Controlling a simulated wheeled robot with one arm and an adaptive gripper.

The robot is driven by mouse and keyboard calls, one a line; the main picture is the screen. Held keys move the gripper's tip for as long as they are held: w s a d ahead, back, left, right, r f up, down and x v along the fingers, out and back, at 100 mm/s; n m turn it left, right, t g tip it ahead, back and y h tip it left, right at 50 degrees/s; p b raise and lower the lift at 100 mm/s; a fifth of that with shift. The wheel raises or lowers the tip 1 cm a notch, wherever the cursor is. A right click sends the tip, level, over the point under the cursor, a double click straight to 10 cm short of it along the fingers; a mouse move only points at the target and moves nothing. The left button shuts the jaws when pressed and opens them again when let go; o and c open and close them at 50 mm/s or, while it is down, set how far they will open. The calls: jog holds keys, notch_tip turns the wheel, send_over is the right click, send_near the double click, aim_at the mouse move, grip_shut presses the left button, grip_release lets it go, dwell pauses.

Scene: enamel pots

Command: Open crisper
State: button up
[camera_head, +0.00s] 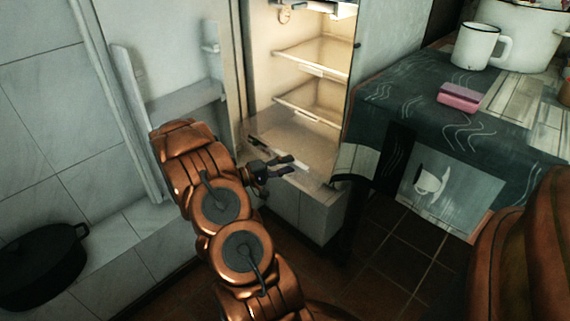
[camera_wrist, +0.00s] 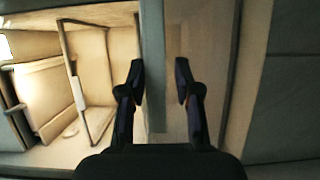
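The fridge (camera_head: 352,60) stands open, and its lit inside shows. The crisper (camera_head: 308,148) is the see-through drawer low in the fridge, under the shelves. My gripper (camera_head: 288,165) is at the crisper's front, with its fingers pointing to the right. In the wrist view my gripper (camera_wrist: 158,76) is open, with its fingers apart. A pale bar (camera_wrist: 152,40), which looks like the crisper's front edge, runs between the fingers. The crisper's see-through front (camera_wrist: 208,45) seems to lie to its right. I cannot tell whether a finger touches the bar.
The open fridge door (camera_head: 140,110) with its racks is left of my arm. A table with a dark patterned cloth (camera_head: 400,95) stands close on the right, holding a white mug (camera_head: 474,46), a pink sponge (camera_head: 460,97) and a pot (camera_head: 535,40). A black pan (camera_head: 40,268) is lower left.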

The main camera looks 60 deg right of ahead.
jog(key=o, duration=0.3)
jog(key=shift+f, duration=0.1)
jog(key=shift+w, duration=0.1)
jog(key=v, duration=1.1)
jog(key=shift+w+a, duration=0.25)
jog(key=shift+a, duration=0.1)
